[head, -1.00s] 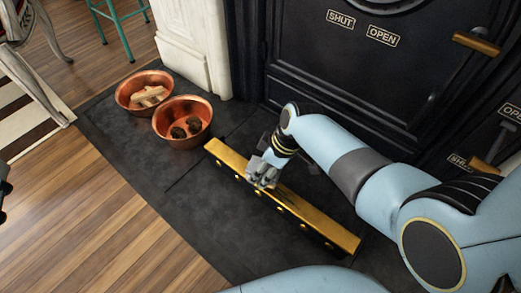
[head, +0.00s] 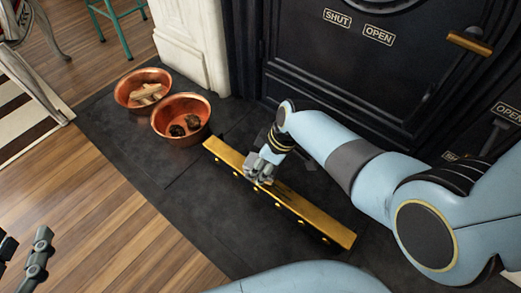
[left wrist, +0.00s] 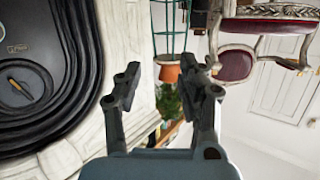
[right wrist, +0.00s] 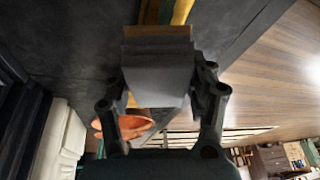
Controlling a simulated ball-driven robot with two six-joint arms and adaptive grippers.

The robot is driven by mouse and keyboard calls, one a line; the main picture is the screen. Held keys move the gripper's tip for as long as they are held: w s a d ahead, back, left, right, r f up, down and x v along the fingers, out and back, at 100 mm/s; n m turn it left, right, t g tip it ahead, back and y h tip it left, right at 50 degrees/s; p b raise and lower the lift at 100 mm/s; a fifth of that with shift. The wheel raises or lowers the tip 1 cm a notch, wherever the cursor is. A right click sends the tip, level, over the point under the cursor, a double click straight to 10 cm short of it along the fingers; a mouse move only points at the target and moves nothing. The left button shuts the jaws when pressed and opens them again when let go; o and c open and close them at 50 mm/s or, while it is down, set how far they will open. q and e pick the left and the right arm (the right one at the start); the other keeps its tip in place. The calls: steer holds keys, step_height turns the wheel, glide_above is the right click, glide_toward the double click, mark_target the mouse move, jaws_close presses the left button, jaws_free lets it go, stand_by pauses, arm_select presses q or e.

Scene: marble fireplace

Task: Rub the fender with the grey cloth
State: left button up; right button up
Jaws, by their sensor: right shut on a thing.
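The fender (head: 310,218) is a long brass bar with round studs, lying slantwise on the dark hearth. My right gripper (head: 262,170) is over its middle, shut on the grey cloth (right wrist: 158,75). In the right wrist view the cloth is a folded grey pad between the fingers, with the brass fender (right wrist: 181,12) beyond it. The cloth is mostly hidden by the fingers in the head view, and whether it presses on the brass is hard to tell. My left gripper (left wrist: 167,85) is open and empty; it shows at the lower left of the head view (head: 22,258), away from the fender.
Two copper bowls, one with pale sticks (head: 135,97) and one with dark lumps (head: 200,128), stand left of the fender's far end. The black stove front (head: 330,70) rises behind. The hearth (head: 190,200) in front of the fender is clear, then wood floor.

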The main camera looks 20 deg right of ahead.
steer(key=shift+r, duration=0.3)
steer(key=shift+r+p, duration=0.1)
steer(key=shift+p, duration=0.25)
step_height(320, 180, up, 2)
steer(key=shift+w+r+p, duration=0.15)
steer(key=shift+p, duration=0.8)
steer(key=shift+r+p, duration=1.2)
steer(key=shift+r, duration=0.2)
arm_select(q)
steer(key=s+g, duration=0.1)
steer(key=g, duration=0.2)
steer(key=s+f+g, duration=0.1)
steer(key=s+g, duration=0.1)
steer(key=s+f+n+g+y, duration=0.1)
steer(key=g, duration=0.2)
steer(key=shift+s+d+g, duration=0.1)
steer(key=shift+s+g, duration=0.2)
arm_select(e)
steer(key=shift+s, duration=0.2)
